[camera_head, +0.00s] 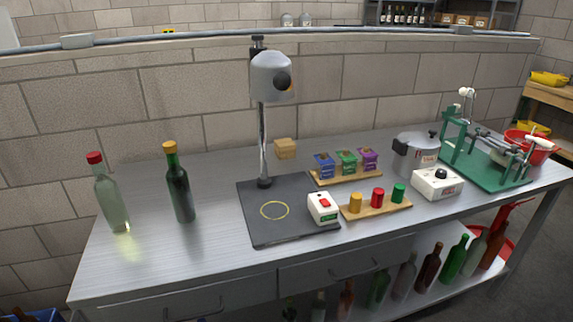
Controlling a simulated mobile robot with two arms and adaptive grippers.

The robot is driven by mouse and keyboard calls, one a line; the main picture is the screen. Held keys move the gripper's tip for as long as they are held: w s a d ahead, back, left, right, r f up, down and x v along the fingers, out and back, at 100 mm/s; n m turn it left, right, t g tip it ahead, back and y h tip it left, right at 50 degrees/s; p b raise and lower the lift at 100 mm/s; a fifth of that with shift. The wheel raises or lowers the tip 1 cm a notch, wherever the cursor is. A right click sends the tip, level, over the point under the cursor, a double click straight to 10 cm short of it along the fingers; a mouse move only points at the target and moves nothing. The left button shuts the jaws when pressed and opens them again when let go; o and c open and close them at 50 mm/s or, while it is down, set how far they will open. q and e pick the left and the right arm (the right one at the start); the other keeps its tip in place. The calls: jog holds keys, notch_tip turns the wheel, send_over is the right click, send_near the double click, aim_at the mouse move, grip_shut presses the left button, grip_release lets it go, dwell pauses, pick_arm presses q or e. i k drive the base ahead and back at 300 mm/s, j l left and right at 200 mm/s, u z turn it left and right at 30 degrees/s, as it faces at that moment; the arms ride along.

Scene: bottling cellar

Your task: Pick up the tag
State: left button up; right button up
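I cannot make out a separate tag anywhere in the head view. The metal workbench (160,262) carries a black base plate (262,236) with a yellow ring mark (274,210) and a grey press-like head (271,76) on a post above it. Blue (324,165), green (346,162) and purple (368,159) holders stand in a row on a wooden board. Neither of my grippers is in view.
Two bottles, clear with a red top (109,196) and dark green (180,187), stand at the left. The left front is clear.

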aim_at(328, 167)
jog(key=i+l+u, duration=0.15)
jog(key=l+u, duration=1.15)
jog(key=u, duration=0.15)
jog(key=i+l, duration=0.05)
